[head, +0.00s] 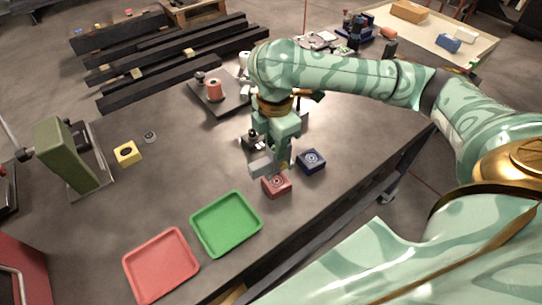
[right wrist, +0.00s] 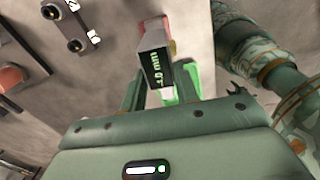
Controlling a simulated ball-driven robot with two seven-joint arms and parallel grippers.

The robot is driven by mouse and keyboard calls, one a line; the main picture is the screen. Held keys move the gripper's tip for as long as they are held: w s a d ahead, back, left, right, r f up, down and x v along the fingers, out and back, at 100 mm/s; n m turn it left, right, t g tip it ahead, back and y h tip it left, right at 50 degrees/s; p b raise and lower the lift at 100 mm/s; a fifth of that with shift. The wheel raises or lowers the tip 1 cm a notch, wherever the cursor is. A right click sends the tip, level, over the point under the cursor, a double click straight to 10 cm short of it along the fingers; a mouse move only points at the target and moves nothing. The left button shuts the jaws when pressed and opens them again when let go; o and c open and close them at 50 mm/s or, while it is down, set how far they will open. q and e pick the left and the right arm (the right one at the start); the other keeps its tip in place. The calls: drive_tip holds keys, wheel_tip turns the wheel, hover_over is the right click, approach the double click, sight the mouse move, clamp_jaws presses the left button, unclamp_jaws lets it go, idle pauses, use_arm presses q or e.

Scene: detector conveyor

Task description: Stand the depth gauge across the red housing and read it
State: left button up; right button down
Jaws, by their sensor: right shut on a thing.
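My right gripper (head: 278,160) is shut on the depth gauge (head: 261,166), a grey block, just above and behind the red housing (head: 276,186). The housing is a small red block with a round opening on top. I cannot tell whether the gauge touches it. In the right wrist view the gauge (right wrist: 153,62) sits between the fingers of the right gripper (right wrist: 160,88). Its dark display shows green characters with "mm", turned over; I cannot read the number surely. My left gripper is not in view.
A blue housing (head: 312,160) stands close to the right of the red one. A green tray (head: 206,249) and a red tray (head: 140,290) lie at the front left. A yellow block (head: 127,153) and an olive press-like stand (head: 65,150) are at left. The table's middle left is clear.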

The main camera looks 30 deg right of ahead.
sight(272, 162)
drive_tip(key=shift+w+f, duration=0.45)
drive_tip(key=shift+f, duration=0.1)
wheel_tip(272, 162, down, 4)
drive_tip(key=shift+w+r+b, duration=0.15)
drive_tip(key=shift+r+b, duration=0.1)
drive_tip(key=shift+b, duration=0.95)
drive_tip(key=shift+r, duration=0.2)
drive_tip(key=shift+f+p, duration=0.25)
drive_tip(key=shift+p, duration=0.05)
drive_tip(key=shift+f, duration=0.25)
drive_tip(key=c, duration=1.1)
unclamp_jaws()
drive_tip(key=shift+f, duration=0.1)
drive_tip(key=shift+o, duration=0.2)
